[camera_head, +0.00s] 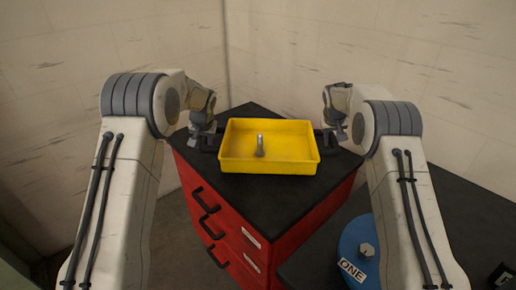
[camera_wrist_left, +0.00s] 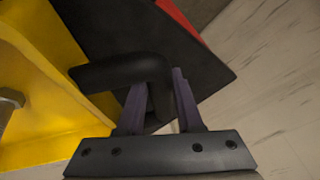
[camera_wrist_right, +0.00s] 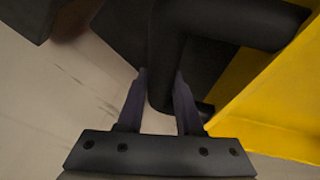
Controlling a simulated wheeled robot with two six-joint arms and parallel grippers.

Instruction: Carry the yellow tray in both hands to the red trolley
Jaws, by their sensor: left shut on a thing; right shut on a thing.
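The yellow tray (camera_head: 268,164) is over the black top of the red trolley (camera_head: 226,215) in the head view; I cannot tell whether it touches the top. A grey metal bolt-like part (camera_head: 260,146) is in the tray. My left gripper (camera_head: 212,140) is shut on the tray's left black handle (camera_wrist_left: 125,70). My right gripper (camera_head: 328,138) is shut on the right black handle (camera_wrist_right: 166,70). The tray looks about level. Its yellow wall also shows in the left wrist view (camera_wrist_left: 40,75) and the right wrist view (camera_wrist_right: 275,95).
A black-topped table (camera_head: 455,215) is at the right, close to the trolley. A blue round thing (camera_head: 358,255) labelled ONE with a hex bolt head is on it. Pale walls (camera_head: 300,50) meet in a corner behind the trolley. Black drawer handles (camera_head: 208,226) stick out of the trolley's front.

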